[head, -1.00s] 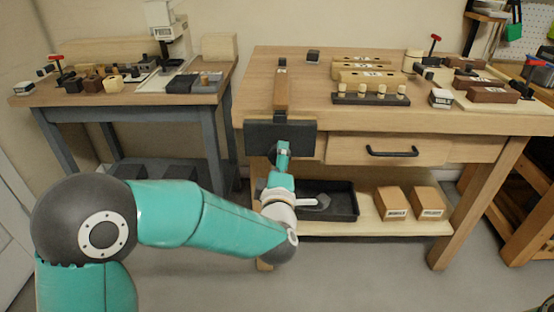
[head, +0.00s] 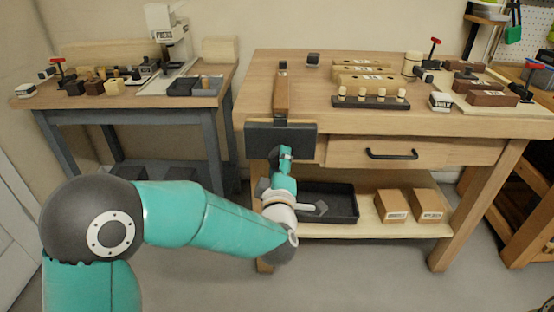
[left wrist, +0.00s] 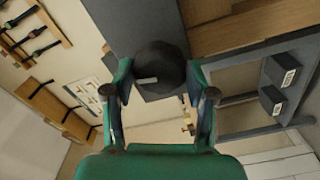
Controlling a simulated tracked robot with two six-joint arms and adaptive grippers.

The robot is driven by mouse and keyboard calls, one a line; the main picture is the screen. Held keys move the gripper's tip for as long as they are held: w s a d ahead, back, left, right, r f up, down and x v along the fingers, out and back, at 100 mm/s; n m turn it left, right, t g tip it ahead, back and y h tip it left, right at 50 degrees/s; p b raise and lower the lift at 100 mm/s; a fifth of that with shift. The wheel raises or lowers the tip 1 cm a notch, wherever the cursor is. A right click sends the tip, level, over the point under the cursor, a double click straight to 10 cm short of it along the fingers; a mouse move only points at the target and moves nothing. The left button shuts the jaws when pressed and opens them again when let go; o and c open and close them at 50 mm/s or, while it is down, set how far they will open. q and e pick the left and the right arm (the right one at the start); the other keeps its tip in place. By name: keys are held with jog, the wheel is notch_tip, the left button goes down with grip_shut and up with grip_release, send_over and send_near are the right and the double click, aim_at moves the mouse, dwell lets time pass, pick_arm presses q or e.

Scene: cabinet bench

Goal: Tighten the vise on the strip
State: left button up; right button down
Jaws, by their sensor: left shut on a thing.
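The vise (head: 262,139) is a wide dark jaw plate at the front edge of the right bench. The brown wooden strip (head: 281,97) rises from just behind the plate's top edge, with a small dark piece at its far end. My left gripper (head: 284,153) is in front of the plate, below its middle. In the left wrist view its two fingers (left wrist: 158,95) are on either side of a round dark knob (left wrist: 160,62) on the vise front and are shut on it. The arm partly hides the knob in the head view. My right gripper is not in view.
A drawer with a black handle (head: 391,154) is right of the vise. A black tray (head: 343,203) and two small boxes (head: 392,205) sit on the lower shelf. A peg rack (head: 370,102) and wooden blocks stand on the bench top. Another bench (head: 130,98) is at left.

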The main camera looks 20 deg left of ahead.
pick_arm(q)
jog(key=shift+f+m, duration=0.2)
jog(key=shift+m, duration=0.8)
jog(key=shift+m+p, duration=0.8)
jog(key=shift+m, duration=1.2)
jog(key=shift+f, duration=0.1)
